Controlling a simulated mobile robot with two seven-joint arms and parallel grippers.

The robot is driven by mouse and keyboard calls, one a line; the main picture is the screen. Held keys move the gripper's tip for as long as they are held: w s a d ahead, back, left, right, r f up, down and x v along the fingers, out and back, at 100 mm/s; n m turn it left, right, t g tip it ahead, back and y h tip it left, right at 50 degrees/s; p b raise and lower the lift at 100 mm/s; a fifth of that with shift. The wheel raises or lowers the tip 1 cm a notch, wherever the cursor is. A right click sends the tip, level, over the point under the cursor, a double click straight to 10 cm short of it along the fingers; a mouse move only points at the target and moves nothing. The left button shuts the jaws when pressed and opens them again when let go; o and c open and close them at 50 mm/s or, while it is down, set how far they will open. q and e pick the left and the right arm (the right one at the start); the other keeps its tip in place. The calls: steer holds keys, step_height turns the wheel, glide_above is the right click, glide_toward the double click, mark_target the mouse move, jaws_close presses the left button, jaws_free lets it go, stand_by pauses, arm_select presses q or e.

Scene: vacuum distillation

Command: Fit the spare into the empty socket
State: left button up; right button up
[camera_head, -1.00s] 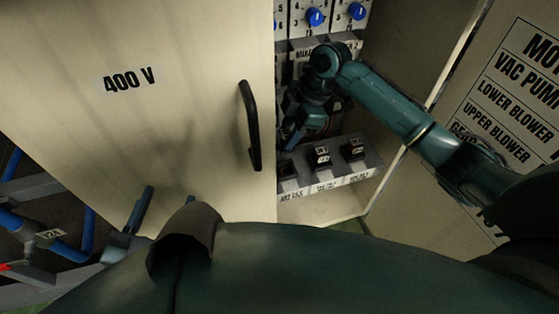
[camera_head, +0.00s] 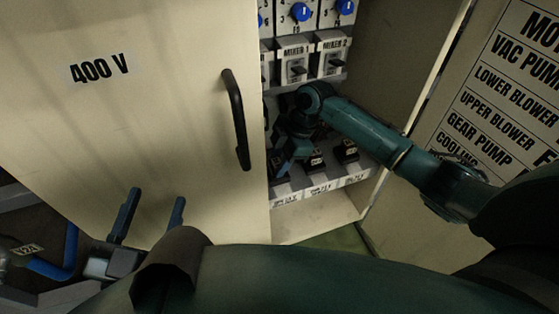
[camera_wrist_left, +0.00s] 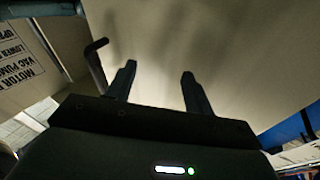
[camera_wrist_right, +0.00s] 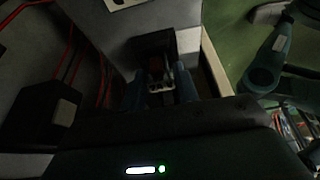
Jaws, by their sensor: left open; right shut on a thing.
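My right gripper (camera_head: 282,165) reaches down inside the open cabinet to the left end of the low grey shelf (camera_head: 335,183). It is shut on a dark block, the spare (camera_wrist_right: 155,48), which shows between the fingers in the right wrist view with a pale metallic part. Two more black units stand on the shelf to the right, a middle one (camera_head: 315,161) and a right one (camera_head: 346,151). I cannot make out an empty socket; my right arm and the door hide part of the cabinet. My left gripper (camera_head: 156,197) is open and empty before the door.
The cream door (camera_head: 170,130) marked 400 V, with a black handle (camera_head: 236,118), bounds the opening on the left. A lettered panel (camera_head: 500,100) stands at right.

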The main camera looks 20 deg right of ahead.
steer(key=shift+f, duration=0.1)
steer(key=o, duration=1)
steer(key=shift+p+v, duration=1.05)
steer(key=shift+v, duration=0.1)
arm_select(q)
steer(key=shift+s+a+r+n+g+y+p, duration=0.25)
steer(key=shift+a+n+g+y+p, duration=0.35)
steer(key=shift+p, duration=0.95)
steer(key=shift+s+a+r+n+g+y+p, duration=0.35)
steer(key=shift+g+y+p, duration=0.5)
steer(key=shift+p, duration=0.75)
steer(key=shift+s+a+r+n+g+y+p, duration=0.1)
steer(key=shift+a+n+g+y+p, duration=0.25)
steer(key=shift+a+g+y+p, duration=0.8)
arm_select(e)
steer(key=shift+p+v, duration=0.4)
steer(key=shift+v, duration=4.55)
arm_select(q)
steer(key=shift+d+t+h, duration=0.3)
steer(key=shift+d+h, duration=0.2)
steer(key=shift+h, duration=0.1)
